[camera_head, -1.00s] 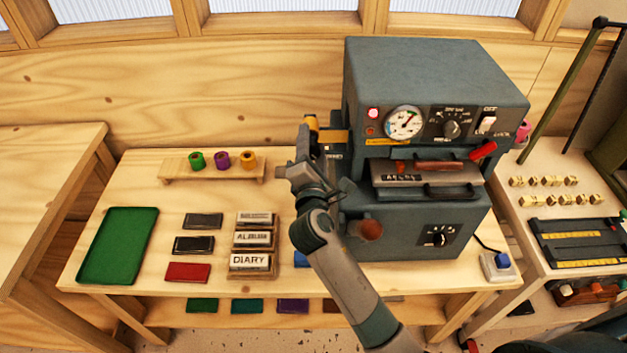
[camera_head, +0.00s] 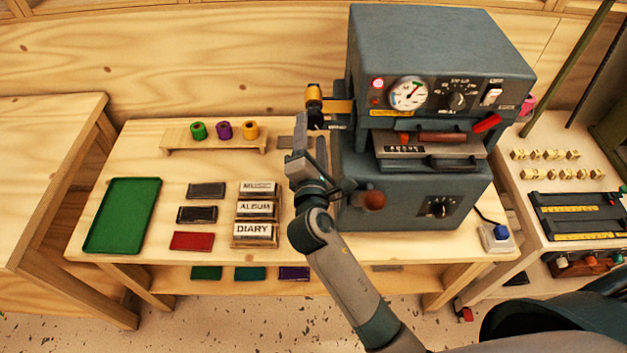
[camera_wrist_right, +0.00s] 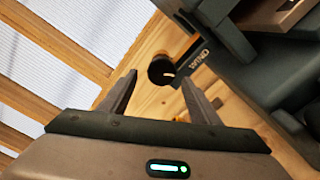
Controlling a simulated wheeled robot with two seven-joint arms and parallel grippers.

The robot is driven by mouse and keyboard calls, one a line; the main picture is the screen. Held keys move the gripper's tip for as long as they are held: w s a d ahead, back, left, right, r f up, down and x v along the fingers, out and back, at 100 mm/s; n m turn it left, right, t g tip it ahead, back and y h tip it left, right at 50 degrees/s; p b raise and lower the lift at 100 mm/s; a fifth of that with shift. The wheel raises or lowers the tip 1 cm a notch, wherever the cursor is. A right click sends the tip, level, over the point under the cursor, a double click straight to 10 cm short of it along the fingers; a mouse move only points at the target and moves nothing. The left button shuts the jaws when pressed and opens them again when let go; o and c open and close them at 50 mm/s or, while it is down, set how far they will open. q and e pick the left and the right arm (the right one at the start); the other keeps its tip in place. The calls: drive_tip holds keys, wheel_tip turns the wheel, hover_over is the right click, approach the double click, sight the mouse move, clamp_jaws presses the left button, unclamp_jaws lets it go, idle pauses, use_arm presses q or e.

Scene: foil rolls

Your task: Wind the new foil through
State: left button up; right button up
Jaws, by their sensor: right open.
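The grey foil press (camera_head: 415,110) stands at the back right of the bench. A gold-orange foil roll (camera_head: 313,92) sits on its left side, and an orange foil strip (camera_head: 340,107) runs from there into the press. A black knob (camera_head: 316,119) is just below the roll; in the right wrist view a black knob (camera_wrist_right: 163,70) shows beside a plate marked WIND (camera_wrist_right: 199,60). My right gripper (camera_head: 300,142) is in front of and below the knob, open and empty. In its wrist view the knob lies beyond and between the fingertips (camera_wrist_right: 160,88), apparently untouched. My left gripper is out of view.
A small wooden rack (camera_head: 180,147) holds green, purple and gold rolls. A green tray (camera_head: 122,215), dark and red covers and a stack of title blocks (camera_head: 255,230) lie in front. A red-brown ball handle (camera_head: 373,200) sticks out near my right wrist.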

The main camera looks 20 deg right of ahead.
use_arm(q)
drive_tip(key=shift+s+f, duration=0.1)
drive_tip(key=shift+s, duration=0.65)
use_arm(e)
drive_tip(key=v, duration=1.4)
drive_tip(key=shift+d+r, duration=0.35)
drive_tip(key=shift+r, duration=0.15)
